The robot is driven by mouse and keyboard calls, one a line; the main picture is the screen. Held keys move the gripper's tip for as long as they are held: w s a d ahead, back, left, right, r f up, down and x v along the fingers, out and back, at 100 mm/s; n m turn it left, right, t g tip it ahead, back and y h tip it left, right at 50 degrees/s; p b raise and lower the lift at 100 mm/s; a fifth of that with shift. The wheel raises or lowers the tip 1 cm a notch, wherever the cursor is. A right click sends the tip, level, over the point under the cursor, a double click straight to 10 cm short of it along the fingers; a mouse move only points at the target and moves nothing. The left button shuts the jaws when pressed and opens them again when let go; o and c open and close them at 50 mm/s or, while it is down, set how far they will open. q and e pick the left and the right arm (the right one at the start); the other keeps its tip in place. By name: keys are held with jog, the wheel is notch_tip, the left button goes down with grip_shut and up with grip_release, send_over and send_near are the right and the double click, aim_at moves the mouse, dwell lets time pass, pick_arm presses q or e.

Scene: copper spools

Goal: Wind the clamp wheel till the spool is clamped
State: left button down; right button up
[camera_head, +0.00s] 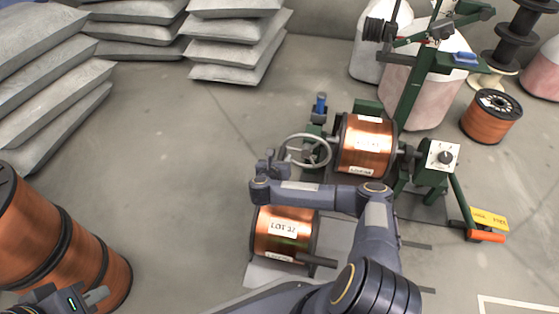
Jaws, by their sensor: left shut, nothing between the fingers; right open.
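The clamp wheel (307,151), a grey spoked handwheel, sits on the left side of the green winding stand (431,178). A copper spool (366,147) with dark flanges and white labels lies on its side in the stand, right of the wheel. My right gripper (272,160) is open at the wheel's left rim; I cannot tell whether it touches. My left gripper (97,297) is shut and empty at the bottom left, far from the wheel. The contact between clamp and spool is too small to judge.
Another copper spool (284,236) lies below my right forearm. Large stacked copper spools (48,235) stand at the left, near my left gripper. Grey sacks (235,48) are piled at the back. A yellow tag (490,219) and an orange handle (486,237) stick out at the right. Floor at centre left is clear.

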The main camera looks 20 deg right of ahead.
jog(key=shift+c, duration=0.5)
grip_shut()
